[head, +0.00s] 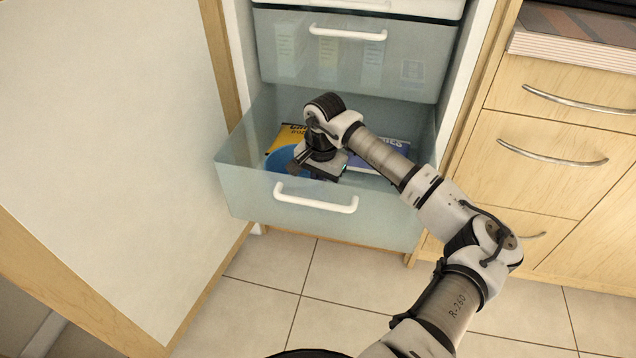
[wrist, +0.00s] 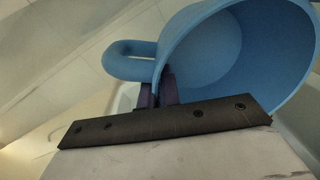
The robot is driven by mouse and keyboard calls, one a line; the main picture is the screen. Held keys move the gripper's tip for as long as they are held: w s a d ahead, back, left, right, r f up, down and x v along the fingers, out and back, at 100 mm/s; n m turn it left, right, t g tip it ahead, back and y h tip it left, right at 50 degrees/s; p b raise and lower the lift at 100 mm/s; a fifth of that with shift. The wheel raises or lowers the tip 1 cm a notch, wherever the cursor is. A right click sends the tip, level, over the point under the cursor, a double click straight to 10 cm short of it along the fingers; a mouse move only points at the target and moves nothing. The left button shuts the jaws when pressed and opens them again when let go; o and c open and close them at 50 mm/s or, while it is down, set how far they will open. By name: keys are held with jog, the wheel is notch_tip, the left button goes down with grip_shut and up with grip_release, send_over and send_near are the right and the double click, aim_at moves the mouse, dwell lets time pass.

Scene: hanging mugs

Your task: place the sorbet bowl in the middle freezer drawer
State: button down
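The sorbet bowl looks like a blue cup with a loop handle. It fills the upper right of the wrist view (wrist: 235,50), with its open mouth tilted toward the camera, and part of it shows in the head view (head: 281,160). My gripper (wrist: 158,92) has its dark fingers close together on the bowl's wall beside the handle. In the head view my gripper (head: 301,161) is inside the pulled-out freezer drawer (head: 245,190), near its front wall. My wrist hides part of the bowl. I cannot tell whether the bowl touches the drawer floor.
A yellow package (head: 285,137) and a blue package (head: 385,150) lie in the open drawer. A closed drawer (head: 300,55) sits above it. The open freezer door (head: 110,130) stands at left; wooden cabinets (head: 540,165) stand at right. My arm crosses over the drawer's right side.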

jog(key=c, duration=1.2)
grip_release()
jog(key=shift+c, duration=0.2)
notch_tip(320, 180, up, 14)
jog(key=p, duration=0.1)
jog(key=shift+s+d+p, duration=0.3)
jog(key=shift+d, duration=0.1)
jog(key=shift+s+f, duration=0.1)
jog(key=shift+f, duration=0.1)
